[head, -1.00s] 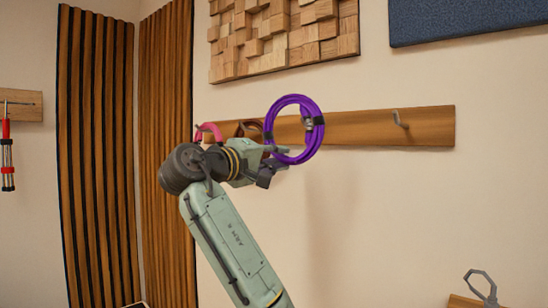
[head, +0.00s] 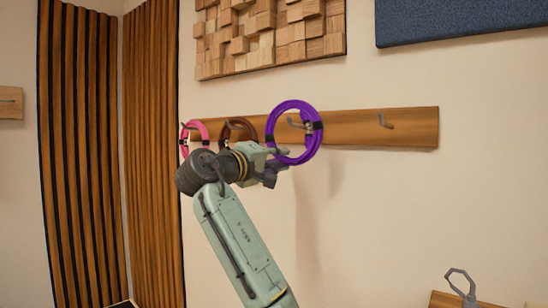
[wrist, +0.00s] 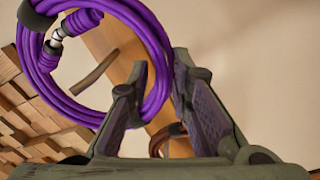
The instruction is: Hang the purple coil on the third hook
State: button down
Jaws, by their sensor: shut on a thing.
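The purple coil (head: 291,104) is held upright in front of the wooden hook rail, gripped at its lower edge by my gripper (head: 278,164). In the wrist view the coil (wrist: 158,50) passes by the fingers of my gripper (wrist: 157,95). The third hook (head: 293,122) shows through the coil's opening, and in the wrist view the hook (wrist: 96,71) also appears inside the ring. I cannot tell whether the hook's tip passes through the coil.
A pink coil (head: 204,130) hangs at the rail's left end, with a brown coil (head: 250,127) beside it. The rail (head: 350,128) has a bare hook (head: 384,121) at the right. A wood-block panel (head: 268,40) and blue panel (head: 460,18) are above.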

jog(key=shift+p+x, duration=0.7)
jog(key=shift+x, duration=1.1)
jog(key=shift+w+d+f+b, duration=0.15)
jog(key=shift+w+f+b, duration=0.1)
jog(key=shift+f, duration=0.4)
jog(key=shift+w+d+f+b, duration=0.15)
jog(key=shift+w+f+b, duration=0.1)
jog(key=shift+f, duration=0.4)
jog(key=c, duration=1.4)
grip_release()
jog(key=shift+o, duration=0.2)
jog(key=shift+f, duration=0.1)
jog(key=shift+a, duration=0.1)
